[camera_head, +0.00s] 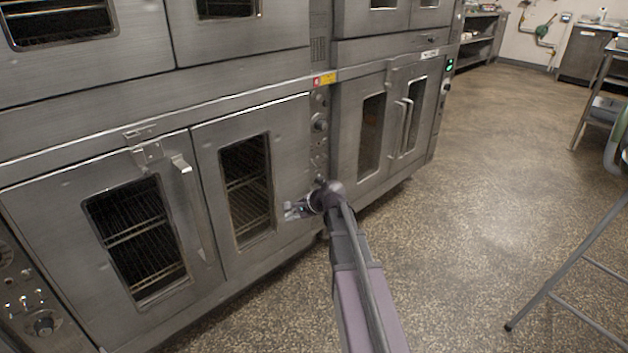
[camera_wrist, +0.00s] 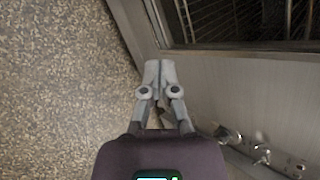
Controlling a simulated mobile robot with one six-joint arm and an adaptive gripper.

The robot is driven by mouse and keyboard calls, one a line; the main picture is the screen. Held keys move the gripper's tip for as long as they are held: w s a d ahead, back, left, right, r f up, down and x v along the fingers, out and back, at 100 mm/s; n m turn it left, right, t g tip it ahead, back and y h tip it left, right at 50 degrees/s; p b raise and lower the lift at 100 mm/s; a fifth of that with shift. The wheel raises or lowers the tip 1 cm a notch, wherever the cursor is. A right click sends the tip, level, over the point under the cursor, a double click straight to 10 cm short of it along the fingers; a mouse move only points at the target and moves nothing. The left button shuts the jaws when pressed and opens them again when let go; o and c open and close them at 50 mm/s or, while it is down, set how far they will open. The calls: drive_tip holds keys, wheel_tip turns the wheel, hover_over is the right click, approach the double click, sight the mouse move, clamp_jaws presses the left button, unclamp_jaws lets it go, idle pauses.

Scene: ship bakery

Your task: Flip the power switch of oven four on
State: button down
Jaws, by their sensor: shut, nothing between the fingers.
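My gripper (camera_head: 292,210) is shut and empty, low in front of the left lower oven door near its right edge. In the wrist view its two fingertips (camera_wrist: 157,68) meet, with floor to their left and oven front to their right. A narrow control panel (camera_head: 319,125) with knobs and small switches runs down the right side of that oven, partly hidden lower down by my arm. In the wrist view, knobs and small levers (camera_wrist: 262,152) show at the lower right, apart from the fingers. I cannot tell which oven is number four, or the position of its power switch.
The left lower oven door has a protruding handle (camera_head: 190,205). Another oven (camera_head: 375,130) stands to the right, with green displays (camera_head: 449,65) on its far panel. Another control panel (camera_head: 30,305) is at lower left. The speckled floor (camera_head: 490,190) is open to the right, up to a metal stand (camera_head: 570,265).

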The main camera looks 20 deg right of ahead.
drive_tip(key=w+d+r+m+t+b, duration=0.1)
drive_tip(key=w+d+m+t+b, duration=0.25)
drive_tip(key=w+d+m, duration=0.6)
drive_tip(key=m+t+b, duration=0.2)
drive_tip(key=m+t, duration=0.2)
drive_tip(key=m, duration=0.3)
approach(314, 164)
wheel_tip(314, 164, down, 2)
drive_tip(key=s, duration=0.2)
drive_tip(key=shift+w+d+n+h, duration=0.1)
drive_tip(key=shift+d+n+h, duration=0.15)
drive_tip(key=shift+h, duration=0.15)
drive_tip(key=shift+w+a+f, duration=0.1)
drive_tip(key=shift+w, duration=0.05)
drive_tip(key=b+x, duration=0.1)
drive_tip(key=x, duration=0.8)
drive_tip(key=shift+w+a, duration=0.1)
drive_tip(key=shift+w, duration=0.3)
